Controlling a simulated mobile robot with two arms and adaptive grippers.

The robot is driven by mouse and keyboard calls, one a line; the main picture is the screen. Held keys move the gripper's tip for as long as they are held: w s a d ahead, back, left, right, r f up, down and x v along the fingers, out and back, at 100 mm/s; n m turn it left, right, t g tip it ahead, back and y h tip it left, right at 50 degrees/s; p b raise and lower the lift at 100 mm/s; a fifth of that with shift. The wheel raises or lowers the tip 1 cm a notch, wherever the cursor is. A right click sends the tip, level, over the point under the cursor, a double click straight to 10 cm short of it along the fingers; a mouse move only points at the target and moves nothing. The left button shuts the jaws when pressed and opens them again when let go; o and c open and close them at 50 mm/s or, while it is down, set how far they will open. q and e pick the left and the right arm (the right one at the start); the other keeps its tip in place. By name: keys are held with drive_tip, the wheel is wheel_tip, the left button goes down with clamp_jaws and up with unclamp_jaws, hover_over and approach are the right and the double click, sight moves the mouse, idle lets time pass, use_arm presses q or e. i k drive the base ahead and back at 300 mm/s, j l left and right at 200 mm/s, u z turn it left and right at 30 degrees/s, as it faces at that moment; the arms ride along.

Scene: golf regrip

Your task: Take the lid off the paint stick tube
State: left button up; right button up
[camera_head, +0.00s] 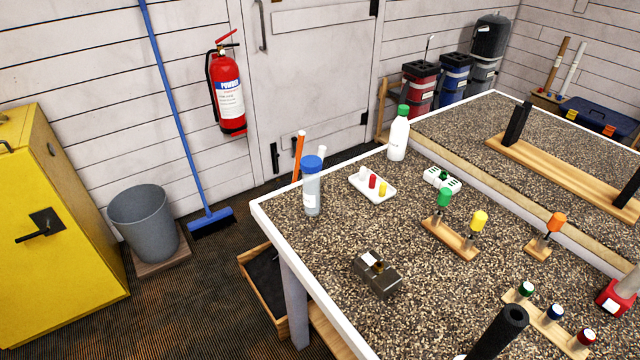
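A tube with a blue lid (313,163) stands upright near the far left corner of the speckled bench. Its grey, partly clear body (312,195) carries a white label. The lid sits on top of the tube, and the inside cannot be made out clearly. A white tray (384,196) just right of it holds small white, red and yellow pieces. Neither of my grippers is in view.
A white bottle with a green cap (398,135) stands behind the tray. A dark metal block (377,273) sits in front of the tube. Wooden stands with coloured-top tools (450,238) are to the right.

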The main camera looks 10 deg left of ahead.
sight(311, 183)
drive_tip(key=j+z, duration=0.15)
drive_tip(key=z, duration=0.7)
drive_tip(key=j+z, duration=0.4)
drive_tip(key=j, duration=0.2)
drive_tip(key=j+z, duration=0.4)
drive_tip(key=j, duration=0.2)
drive_tip(key=j+z, duration=0.35)
drive_tip(key=j, duration=0.25)
drive_tip(key=k, duration=0.05)
